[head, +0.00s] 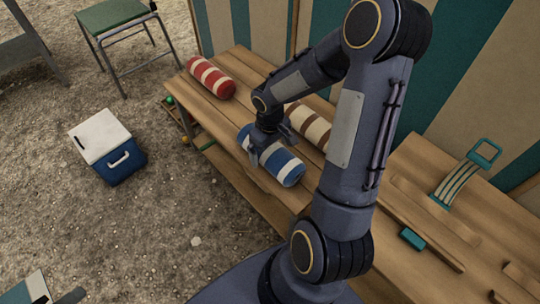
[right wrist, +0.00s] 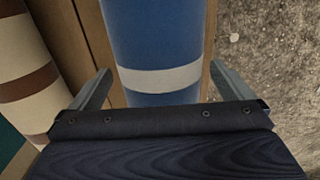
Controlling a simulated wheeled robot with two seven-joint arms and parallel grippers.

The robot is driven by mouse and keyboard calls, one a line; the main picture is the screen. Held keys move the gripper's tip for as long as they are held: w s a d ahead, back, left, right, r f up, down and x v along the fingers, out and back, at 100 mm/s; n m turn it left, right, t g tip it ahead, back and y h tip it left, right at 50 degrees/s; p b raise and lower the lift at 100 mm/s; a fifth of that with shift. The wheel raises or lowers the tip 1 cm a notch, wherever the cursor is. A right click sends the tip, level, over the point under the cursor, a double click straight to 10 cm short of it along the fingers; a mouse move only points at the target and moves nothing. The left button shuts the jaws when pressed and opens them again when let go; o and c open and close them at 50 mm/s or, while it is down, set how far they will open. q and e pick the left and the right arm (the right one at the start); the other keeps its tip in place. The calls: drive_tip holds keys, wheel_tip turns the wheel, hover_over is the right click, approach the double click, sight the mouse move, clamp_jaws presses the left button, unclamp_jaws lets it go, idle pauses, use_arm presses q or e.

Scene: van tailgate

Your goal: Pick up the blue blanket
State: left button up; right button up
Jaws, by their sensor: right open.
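The blue blanket (head: 282,167) is a roll with white bands, lying on the wooden bench in the head view. My right gripper (head: 262,155) is over its upper left part, and my arm hides some of the bench around it. In the right wrist view the blue blanket (right wrist: 155,45) lies between two open fingers (right wrist: 160,88), one on each side of the roll. A gap shows between the roll and each finger. My left gripper is not in view.
A brown and cream roll (head: 308,126) lies close beside the blue one. A red striped roll (head: 210,77) lies farther left on the bench (head: 240,62). A striped strap-like item (head: 462,178) and a teal block (head: 411,238) are at right. A blue cooler (head: 122,165) stands on the ground.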

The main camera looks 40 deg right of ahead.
drive_tip(key=c, duration=1.1)
drive_tip(key=shift+c, duration=0.5)
drive_tip(key=shift+r, duration=0.2)
